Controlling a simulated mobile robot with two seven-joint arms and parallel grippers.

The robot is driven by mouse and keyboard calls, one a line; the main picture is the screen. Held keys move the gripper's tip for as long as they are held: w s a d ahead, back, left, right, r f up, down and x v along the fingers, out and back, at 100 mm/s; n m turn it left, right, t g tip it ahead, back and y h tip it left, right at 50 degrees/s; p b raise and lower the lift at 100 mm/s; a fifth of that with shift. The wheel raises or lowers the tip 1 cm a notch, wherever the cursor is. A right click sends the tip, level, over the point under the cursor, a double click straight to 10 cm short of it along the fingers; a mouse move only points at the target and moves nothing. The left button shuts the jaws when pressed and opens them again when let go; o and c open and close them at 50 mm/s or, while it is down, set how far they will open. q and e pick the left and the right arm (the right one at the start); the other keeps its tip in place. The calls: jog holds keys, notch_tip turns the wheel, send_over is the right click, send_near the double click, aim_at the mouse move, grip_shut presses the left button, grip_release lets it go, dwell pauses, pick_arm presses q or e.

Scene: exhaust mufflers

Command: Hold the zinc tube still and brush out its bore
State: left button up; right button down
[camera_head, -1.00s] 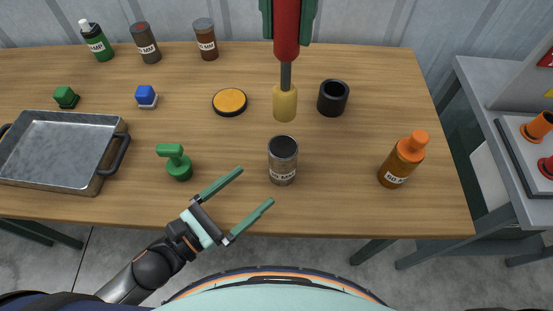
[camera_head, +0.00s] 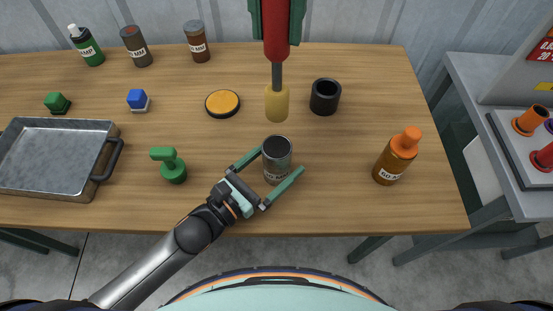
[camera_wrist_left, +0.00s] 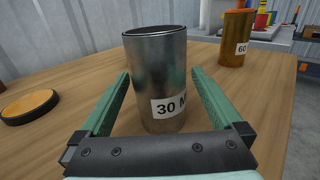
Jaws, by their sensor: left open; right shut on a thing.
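The zinc tube (camera_head: 277,156) is a grey metal cylinder with a dark open top and a white label. It stands upright on the table and also shows in the left wrist view (camera_wrist_left: 157,75), where its label reads "30 M". My left gripper (camera_head: 281,162) is open, with its green fingers on either side of the tube and gaps visible in the wrist view. My right gripper (camera_head: 277,20) is shut on the red handle of the brush (camera_head: 277,45). The brush's yellow head (camera_head: 277,103) points down above and behind the tube, apart from it.
A green stamp-like object (camera_head: 170,165) and a metal tray (camera_head: 52,125) are at left. Several bottles stand along the back.

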pick_arm(q)
jog(key=c, duration=1.5)
